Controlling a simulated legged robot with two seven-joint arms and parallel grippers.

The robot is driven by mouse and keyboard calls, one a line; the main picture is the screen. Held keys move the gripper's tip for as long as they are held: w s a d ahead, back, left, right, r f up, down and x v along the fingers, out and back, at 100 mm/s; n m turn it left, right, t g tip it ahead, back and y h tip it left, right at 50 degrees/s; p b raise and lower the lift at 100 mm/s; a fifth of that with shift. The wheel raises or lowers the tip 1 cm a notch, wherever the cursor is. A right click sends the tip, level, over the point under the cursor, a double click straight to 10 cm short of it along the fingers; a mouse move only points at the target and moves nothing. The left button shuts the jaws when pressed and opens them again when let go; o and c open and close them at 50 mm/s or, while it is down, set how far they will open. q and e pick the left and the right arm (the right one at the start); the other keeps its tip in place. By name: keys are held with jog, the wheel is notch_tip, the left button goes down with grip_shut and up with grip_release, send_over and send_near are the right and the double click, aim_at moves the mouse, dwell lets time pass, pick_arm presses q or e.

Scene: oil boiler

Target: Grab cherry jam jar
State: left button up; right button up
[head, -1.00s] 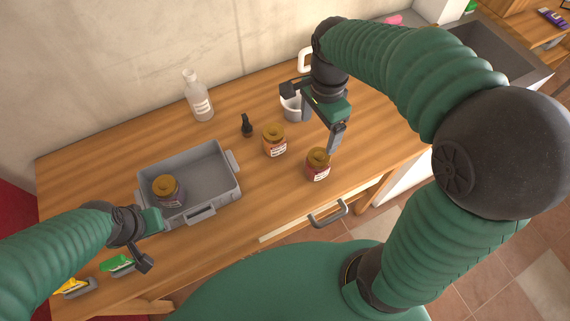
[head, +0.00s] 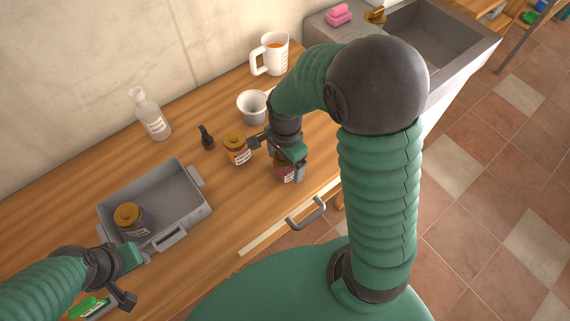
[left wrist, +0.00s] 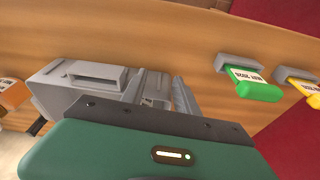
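A jar with dark red contents and a pale label (head: 286,173), likely the cherry jam, stands near the table's front edge in the head view. Its top is hidden by my right gripper (head: 278,155), which is right over it with its fingers spread. I cannot tell whether the fingers touch the jar. An orange jar (head: 237,149) with a brown lid stands just left of it. A dark purple jar (head: 132,221) sits in the grey crate (head: 178,190). My left gripper (head: 136,278) is open and empty by the crate's front left; its fingers also show in the left wrist view (left wrist: 158,88).
A white cup (head: 253,107), a measuring jug (head: 270,54), a clear bottle (head: 150,114) and a small black item (head: 206,137) stand behind the jars. A drawer handle (head: 306,213) juts from the front.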

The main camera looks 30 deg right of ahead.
jog(key=shift+d, duration=0.1)
jog(key=shift+c, duration=0.3)
jog(key=shift+a+r, duration=0.15)
jog(key=shift+a, duration=0.15)
jog(key=c, duration=1)
jog(key=shift+d, duration=0.1)
grip_shut()
